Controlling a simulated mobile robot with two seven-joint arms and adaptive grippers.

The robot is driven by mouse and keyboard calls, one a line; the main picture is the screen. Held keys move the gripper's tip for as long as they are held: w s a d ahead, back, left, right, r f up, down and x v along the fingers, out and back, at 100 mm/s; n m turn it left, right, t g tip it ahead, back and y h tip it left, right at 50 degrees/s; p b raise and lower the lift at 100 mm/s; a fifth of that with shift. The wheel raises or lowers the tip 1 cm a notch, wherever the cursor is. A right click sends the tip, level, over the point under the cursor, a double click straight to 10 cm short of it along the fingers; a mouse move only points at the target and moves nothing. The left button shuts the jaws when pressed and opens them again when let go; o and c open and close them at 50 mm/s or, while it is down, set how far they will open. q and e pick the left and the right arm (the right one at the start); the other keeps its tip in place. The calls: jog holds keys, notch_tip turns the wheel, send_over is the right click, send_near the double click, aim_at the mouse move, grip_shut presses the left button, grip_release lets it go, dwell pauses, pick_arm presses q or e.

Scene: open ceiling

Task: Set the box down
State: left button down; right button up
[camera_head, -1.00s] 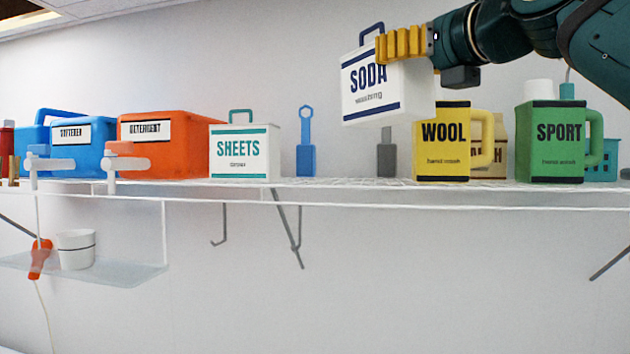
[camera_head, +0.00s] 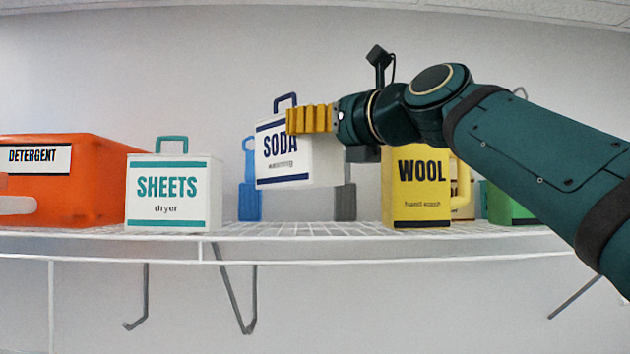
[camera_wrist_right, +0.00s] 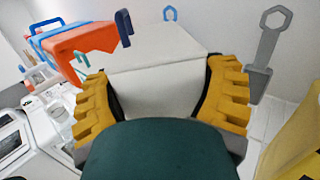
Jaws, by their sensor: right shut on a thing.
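The white SODA box (camera_head: 284,165) with dark blue bands and a blue handle hangs slightly tilted above the wire shelf (camera_head: 300,231), between the SHEETS box (camera_head: 174,190) and the yellow WOOL jug (camera_head: 416,187). My right gripper (camera_head: 310,119) is shut on the SODA box near its top. In the right wrist view the yellow fingers lie on both sides of the white box (camera_wrist_right: 155,78). A gap shows between the box's bottom and the shelf in the head view. My left gripper is not in view.
An orange DETERGENT container (camera_head: 90,185) stands at the far left of the shelf. A blue tool (camera_head: 249,185) and a grey tool (camera_head: 345,200) stand behind the SODA box. A green jug (camera_head: 505,205) is partly hidden by my right arm. Bare shelf lies below the box.

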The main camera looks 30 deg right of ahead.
aim_at(329, 172)
notch_tip(329, 172, down, 2)
jog(key=shift+f, duration=0.1)
jog(key=shift+f+b, duration=1.55)
jog(key=shift+f, duration=0.7)
jog(key=o, duration=1.2)
jog(key=shift+w, duration=0.1)
jog(key=s, duration=0.4)
jog(key=s+d+b, duration=0.1)
jog(key=s, duration=0.7)
jog(key=shift+d+f, duration=0.25)
jog(key=shift+f, duration=0.1)
